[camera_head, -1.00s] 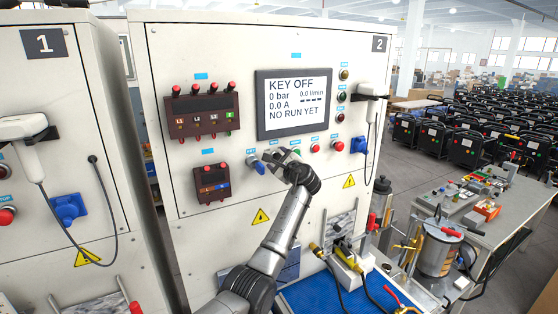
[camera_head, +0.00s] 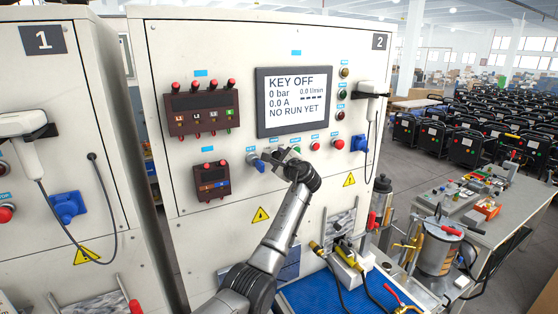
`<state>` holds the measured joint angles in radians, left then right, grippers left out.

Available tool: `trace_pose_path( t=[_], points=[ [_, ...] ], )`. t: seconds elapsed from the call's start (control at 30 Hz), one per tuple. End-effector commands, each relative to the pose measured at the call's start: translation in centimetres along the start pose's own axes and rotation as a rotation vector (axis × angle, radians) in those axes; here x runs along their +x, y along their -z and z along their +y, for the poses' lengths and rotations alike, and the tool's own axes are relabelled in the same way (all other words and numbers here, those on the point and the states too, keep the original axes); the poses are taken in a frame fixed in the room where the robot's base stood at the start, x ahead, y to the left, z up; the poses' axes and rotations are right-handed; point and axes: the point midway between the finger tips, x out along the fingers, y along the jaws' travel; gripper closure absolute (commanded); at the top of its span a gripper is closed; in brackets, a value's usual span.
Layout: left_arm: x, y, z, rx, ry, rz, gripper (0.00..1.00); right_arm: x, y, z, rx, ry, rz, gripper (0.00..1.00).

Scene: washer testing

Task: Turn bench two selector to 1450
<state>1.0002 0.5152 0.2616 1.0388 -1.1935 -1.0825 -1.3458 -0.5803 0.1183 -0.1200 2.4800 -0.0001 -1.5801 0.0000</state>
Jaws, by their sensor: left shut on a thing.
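Bench two (camera_head: 220,50) is the pale cabinet marked 2. Its blue selector knob (camera_head: 257,164) sits on the control row below the screen, at the row's left end. My left gripper (camera_head: 270,158) is at this knob from the right, its fingers shut on it; the fingers hide part of the knob and the panel behind. The knob's scale marks are too small to read. The screen (camera_head: 294,102) reads KEY OFF, 0 bar, 0.0 l/min, 0.0 A, NO RUN YET. My right gripper is out of view.
Red buttons (camera_head: 338,144) and a green button lie right of my gripper. Dark terminal blocks (camera_head: 201,109) with red plugs are on the left of the panel. A blue mat (camera_head: 322,296), a cable clamp and tools lie below. Bench one (camera_head: 40,90) stands at the left.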

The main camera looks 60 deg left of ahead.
Motion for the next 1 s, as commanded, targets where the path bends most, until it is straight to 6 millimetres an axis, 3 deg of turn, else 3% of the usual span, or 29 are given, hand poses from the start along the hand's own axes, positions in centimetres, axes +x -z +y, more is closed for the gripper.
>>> trace_pose_path(
  t=[1.0],
  points=[
    [0.0,0.1,0.2,-0.93,0.0,-0.001,0.84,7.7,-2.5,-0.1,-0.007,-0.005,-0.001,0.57]
  ],
)
